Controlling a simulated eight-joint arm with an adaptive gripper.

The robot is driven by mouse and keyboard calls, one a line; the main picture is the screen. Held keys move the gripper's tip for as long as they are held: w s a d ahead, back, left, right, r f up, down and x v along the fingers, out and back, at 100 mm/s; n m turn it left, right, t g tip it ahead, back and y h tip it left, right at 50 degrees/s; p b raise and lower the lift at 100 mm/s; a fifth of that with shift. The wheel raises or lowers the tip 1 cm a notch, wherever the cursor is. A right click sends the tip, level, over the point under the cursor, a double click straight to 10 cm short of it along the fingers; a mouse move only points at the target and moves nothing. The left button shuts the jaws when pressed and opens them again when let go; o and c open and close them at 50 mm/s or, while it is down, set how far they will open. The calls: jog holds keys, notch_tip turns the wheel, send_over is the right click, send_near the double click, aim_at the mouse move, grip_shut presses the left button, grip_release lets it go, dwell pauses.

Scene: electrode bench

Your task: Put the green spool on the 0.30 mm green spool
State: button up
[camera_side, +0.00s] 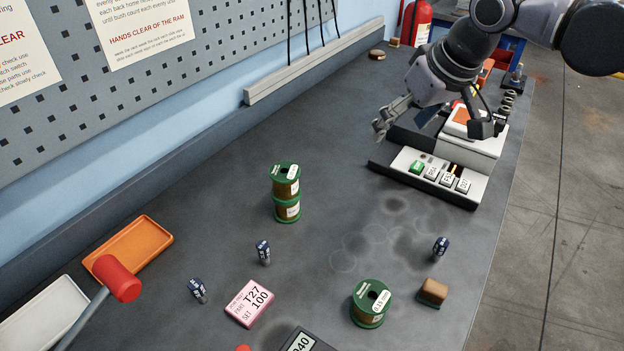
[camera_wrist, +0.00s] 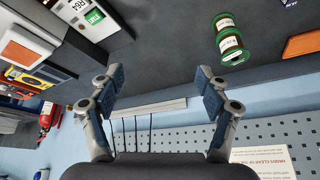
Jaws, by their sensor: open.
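Two green spools with brown windings are stacked near the middle of the bench in the side view. The upper spool (camera_side: 285,178) sits upright and looks squarely on the lower spool (camera_side: 288,209); their small label print cannot be read. The spool stack (camera_wrist: 232,43) also shows in the wrist view at the upper right. A third green spool (camera_side: 371,303) stands apart at the front, with a label that seems to read 0.15 mm. My gripper (camera_side: 384,124) is open and empty above the bench, behind and right of the stack. Its parted fingers (camera_wrist: 159,82) show in the wrist view.
Small dark blue-topped parts (camera_side: 263,251), a pink card (camera_side: 250,302), a brown block (camera_side: 433,291), an orange tray (camera_side: 130,248) and a red mallet (camera_side: 118,278) lie forward. Bench between gripper and stack is clear.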

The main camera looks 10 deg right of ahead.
jog(key=s+d+f+m+t, duration=0.1)
jog(key=s+d+f, duration=0.4)
jog(key=s+d, duration=0.3)
jog(key=s+d+f+m+t+h, duration=0.1)
jog(key=s+d+f+m, duration=0.1)
jog(key=s+d+f, duration=0.3)
jog(key=s+d, duration=0.4)
jog(key=d, duration=0.7)
jog(key=shift+f+h, duration=0.3)
jog(key=shift+s, duration=0.1)
